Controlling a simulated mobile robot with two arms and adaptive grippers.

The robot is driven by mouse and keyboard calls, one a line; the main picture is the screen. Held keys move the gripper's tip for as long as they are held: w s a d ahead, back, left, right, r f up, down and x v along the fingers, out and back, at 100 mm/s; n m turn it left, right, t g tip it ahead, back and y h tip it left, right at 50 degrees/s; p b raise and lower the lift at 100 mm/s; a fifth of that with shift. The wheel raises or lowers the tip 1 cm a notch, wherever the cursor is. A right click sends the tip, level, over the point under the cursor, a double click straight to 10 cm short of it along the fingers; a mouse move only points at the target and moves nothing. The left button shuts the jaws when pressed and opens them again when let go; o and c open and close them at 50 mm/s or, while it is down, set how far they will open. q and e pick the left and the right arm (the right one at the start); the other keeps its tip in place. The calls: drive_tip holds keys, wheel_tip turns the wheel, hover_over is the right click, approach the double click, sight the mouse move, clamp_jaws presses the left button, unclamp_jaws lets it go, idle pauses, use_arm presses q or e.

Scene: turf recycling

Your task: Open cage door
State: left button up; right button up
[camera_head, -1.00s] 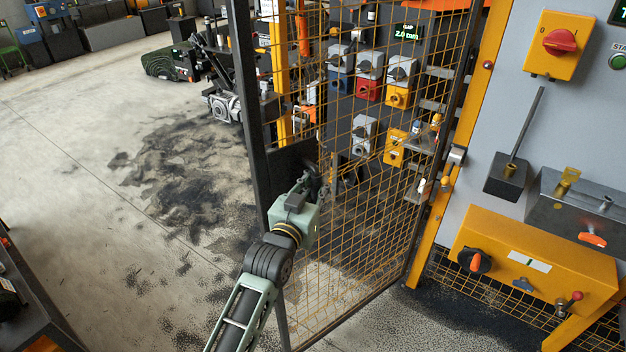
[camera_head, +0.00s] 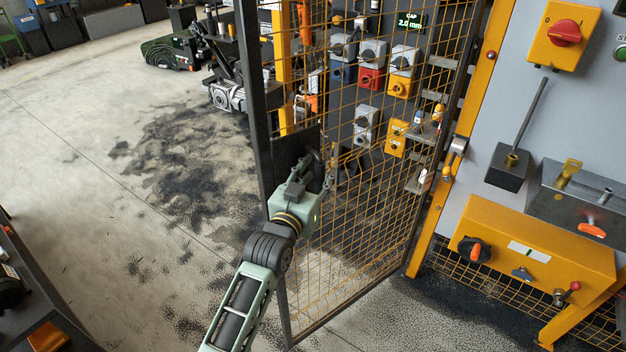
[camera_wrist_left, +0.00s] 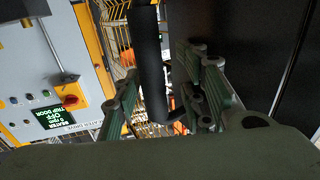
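The cage door (camera_head: 345,250) is a yellow wire mesh panel in a dark frame, in the middle of the head view. It stands upright at an angle to the yellow post on its right. A dark plate (camera_head: 284,160) sits at its left edge. My left gripper (camera_head: 312,172) is at this plate. In the left wrist view, the black bar handle (camera_wrist_left: 148,60) lies between the fingers of my left gripper (camera_wrist_left: 152,85), which are close in on both sides of it. Contact is partly hidden in shadow. My right gripper is not in view.
A grey panel with a red rotary switch (camera_head: 565,33) and a yellow box (camera_head: 535,255) stands right of the door. Switch boxes (camera_head: 372,75) show behind the mesh. Dark crumbs (camera_head: 190,160) litter the otherwise open floor on the left. A dark bench (camera_head: 30,300) is at lower left.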

use_arm(q)
drive_tip(key=v, duration=1.2)
drive_tip(key=shift+a+f, duration=0.1)
drive_tip(key=shift+a, duration=0.05)
drive_tip(key=s+a+f+n+g+y+b, duration=0.1)
drive_tip(key=s+a+f+g+y, duration=0.2)
drive_tip(key=f, duration=1.2)
drive_tip(key=s+a+f+g+b, duration=0.15)
drive_tip(key=s+a+f, duration=0.35)
drive_tip(key=f, duration=1)
drive_tip(key=s+a+f+n+g+y+b, duration=0.1)
drive_tip(key=s+a+f+g+y, duration=0.3)
drive_tip(key=f, duration=1.1)
drive_tip(key=s+a+f+g, duration=0.2)
drive_tip(key=s+f, duration=0.5)
drive_tip(key=s, duration=0.5)
drive_tip(key=s+a+f+g+b, duration=0.1)
drive_tip(key=s+a+f, duration=0.3)
drive_tip(key=s+f, duration=0.4)
drive_tip(key=s+a+f+g+b, duration=0.1)
drive_tip(key=s+a+f+g, duration=0.3)
drive_tip(key=s, duration=1.3)
wheel_tip(320, 180, down, 3)
drive_tip(key=shift+f+n+y, duration=0.15)
drive_tip(key=shift+n+y, duration=0.15)
